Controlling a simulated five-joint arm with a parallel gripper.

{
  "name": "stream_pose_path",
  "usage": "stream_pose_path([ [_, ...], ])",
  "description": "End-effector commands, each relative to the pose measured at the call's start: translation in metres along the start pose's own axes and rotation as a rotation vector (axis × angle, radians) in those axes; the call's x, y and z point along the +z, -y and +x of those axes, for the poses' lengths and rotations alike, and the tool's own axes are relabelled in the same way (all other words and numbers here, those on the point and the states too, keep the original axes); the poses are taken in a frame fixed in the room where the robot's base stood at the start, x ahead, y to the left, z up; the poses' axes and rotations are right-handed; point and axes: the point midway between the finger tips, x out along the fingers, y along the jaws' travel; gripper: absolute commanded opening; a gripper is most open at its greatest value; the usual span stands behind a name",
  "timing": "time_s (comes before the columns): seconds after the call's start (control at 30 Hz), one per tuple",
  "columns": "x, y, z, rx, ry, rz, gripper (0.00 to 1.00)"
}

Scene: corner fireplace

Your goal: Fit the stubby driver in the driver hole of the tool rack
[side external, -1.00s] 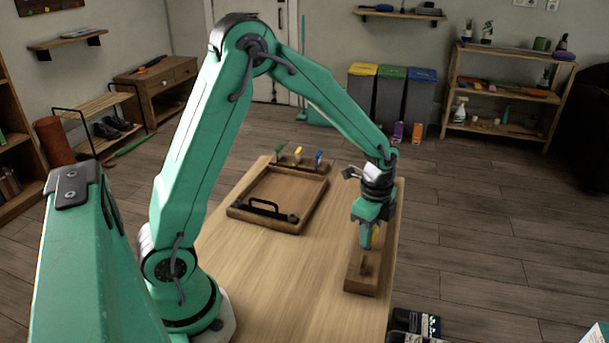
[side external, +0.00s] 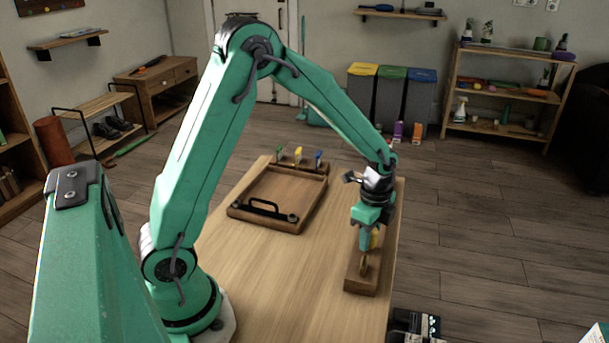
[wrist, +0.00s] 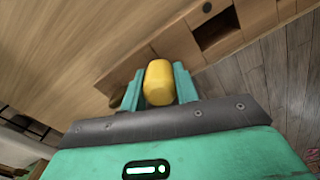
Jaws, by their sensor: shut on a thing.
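The stubby driver shows as a rounded yellow handle (wrist: 158,84) between the two green fingers of my gripper (wrist: 158,90) in the wrist view. My gripper is shut on it. In the side view my gripper (side external: 367,238) points down over the wooden tool rack (side external: 358,287), with a bit of yellow beside the fingers.
A wooden tray (side external: 262,225) with a black handle lies on the table (side external: 290,265). Behind it stands a wooden holder (side external: 313,167) with green, yellow and blue items. The tabletop between tray and rack is clear. The rack lies near the table's right edge.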

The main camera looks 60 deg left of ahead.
Motion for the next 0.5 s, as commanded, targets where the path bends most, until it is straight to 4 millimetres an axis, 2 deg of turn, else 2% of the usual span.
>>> stream_pose_path([
  [0.5,0.0,0.0,0.0058,0.0,0.0,0.0,0.12],
])
